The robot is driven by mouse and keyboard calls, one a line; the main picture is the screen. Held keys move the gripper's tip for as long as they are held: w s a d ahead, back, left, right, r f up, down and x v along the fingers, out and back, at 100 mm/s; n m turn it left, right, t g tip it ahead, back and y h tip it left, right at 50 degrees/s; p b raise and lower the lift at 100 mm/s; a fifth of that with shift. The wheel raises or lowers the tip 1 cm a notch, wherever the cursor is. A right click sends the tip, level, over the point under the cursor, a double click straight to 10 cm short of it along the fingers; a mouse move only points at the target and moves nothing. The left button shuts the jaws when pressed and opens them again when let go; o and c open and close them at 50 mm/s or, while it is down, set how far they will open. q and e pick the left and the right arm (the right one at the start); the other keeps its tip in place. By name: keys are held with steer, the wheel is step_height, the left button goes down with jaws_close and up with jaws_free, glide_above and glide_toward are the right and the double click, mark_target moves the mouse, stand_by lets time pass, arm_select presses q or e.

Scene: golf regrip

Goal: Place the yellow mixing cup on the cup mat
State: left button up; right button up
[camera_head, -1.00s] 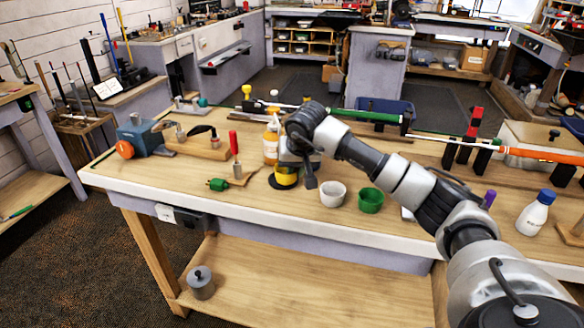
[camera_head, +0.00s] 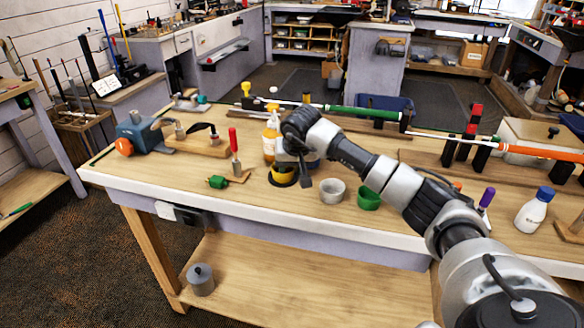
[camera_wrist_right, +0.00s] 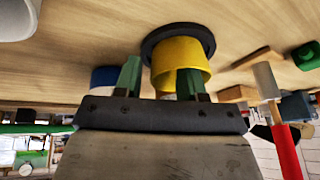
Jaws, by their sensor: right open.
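The yellow mixing cup (camera_head: 284,174) sits on the dark round cup mat (camera_head: 273,183) on the workbench, left of the white cup. In the right wrist view, which is turned over, the yellow cup (camera_wrist_right: 180,58) rests on the black mat (camera_wrist_right: 151,42) and covers its middle. My right gripper (camera_wrist_right: 157,79) is open, with two green fingers pointing at the cup side. One finger overlaps the cup in this view and the other is off to its side; I cannot tell if either touches. My left gripper is not in view.
An orange bottle (camera_head: 270,139) stands behind. A red-handled tool (camera_head: 234,150) and a white bottle (camera_head: 534,211) are also on the bench.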

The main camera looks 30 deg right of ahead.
steer(key=shift+r, duration=0.2)
steer(key=shift+s+r, duration=0.15)
steer(key=shift+r, duration=0.1)
steer(key=s+a+b, duration=0.1)
steer(key=s, duration=0.3)
steer(key=s+b, duration=0.1)
steer(key=s, duration=0.3)
steer(key=s+a+b, duration=0.1)
steer(key=s, duration=0.3)
steer(key=shift+a+r, duration=0.2)
steer(key=shift+a, duration=0.15)
